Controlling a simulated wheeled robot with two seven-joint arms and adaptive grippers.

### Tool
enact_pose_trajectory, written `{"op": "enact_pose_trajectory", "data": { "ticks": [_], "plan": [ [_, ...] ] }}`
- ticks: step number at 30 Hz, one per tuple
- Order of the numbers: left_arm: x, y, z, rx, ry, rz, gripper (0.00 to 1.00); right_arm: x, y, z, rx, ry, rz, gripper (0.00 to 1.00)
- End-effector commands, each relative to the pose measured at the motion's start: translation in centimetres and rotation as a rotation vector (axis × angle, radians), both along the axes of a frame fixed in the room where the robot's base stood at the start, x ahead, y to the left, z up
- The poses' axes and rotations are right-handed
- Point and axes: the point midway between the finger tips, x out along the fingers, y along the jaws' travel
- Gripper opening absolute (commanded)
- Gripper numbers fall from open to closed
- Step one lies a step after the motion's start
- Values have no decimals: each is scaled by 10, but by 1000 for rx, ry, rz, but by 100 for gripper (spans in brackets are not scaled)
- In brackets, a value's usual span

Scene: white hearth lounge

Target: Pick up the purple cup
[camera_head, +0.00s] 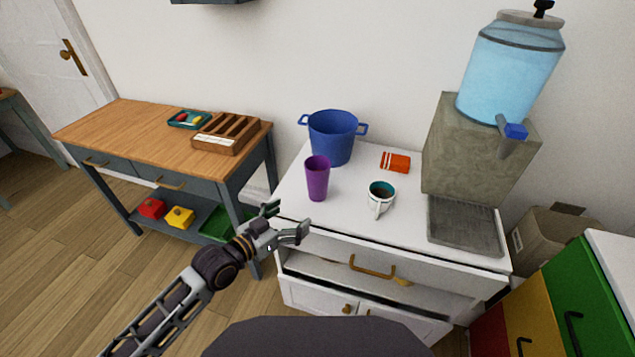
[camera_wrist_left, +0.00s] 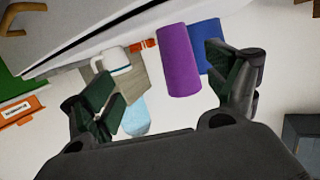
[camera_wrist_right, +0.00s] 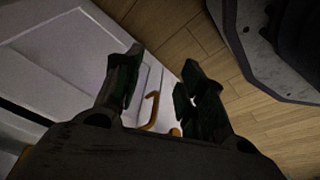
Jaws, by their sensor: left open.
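The purple cup (camera_head: 317,178) stands upright on the white cabinet top (camera_head: 345,212), near its left edge and in front of the blue pot. My left gripper (camera_head: 289,221) is open and empty, in front of and to the lower left of the cup, apart from it. In the left wrist view the cup (camera_wrist_left: 178,60) appears ahead, between the spread fingers (camera_wrist_left: 165,75) and nearer the right one. My right gripper shows only in the right wrist view (camera_wrist_right: 163,80); its fingers are apart with nothing between them, facing the cabinet front and floor.
A blue pot (camera_head: 334,138) stands behind the cup. A white mug with dark contents (camera_head: 381,196) and an orange packet (camera_head: 396,162) are to its right. A water dispenser (camera_head: 480,150) stands further right. The drawer (camera_head: 370,280) below is partly open. A wooden-topped table (camera_head: 135,145) is left.

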Motion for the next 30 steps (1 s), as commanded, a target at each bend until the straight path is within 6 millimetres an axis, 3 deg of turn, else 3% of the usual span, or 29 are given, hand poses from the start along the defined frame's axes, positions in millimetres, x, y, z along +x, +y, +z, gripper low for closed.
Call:
{"op": "enact_pose_trajectory", "data": {
  "ticks": [6,12,30],
  "plan": [
    [16,6,21,-72,-99,-18,88,-27,-7,-43,-3,13,3,40],
    [24,11,32,-117,-152,-19,88,-42,-12,-64,-5,14,4,40],
    [29,10,35,-128,-163,-19,88,-46,-12,-67,-5,15,5,40]
  ]
}}
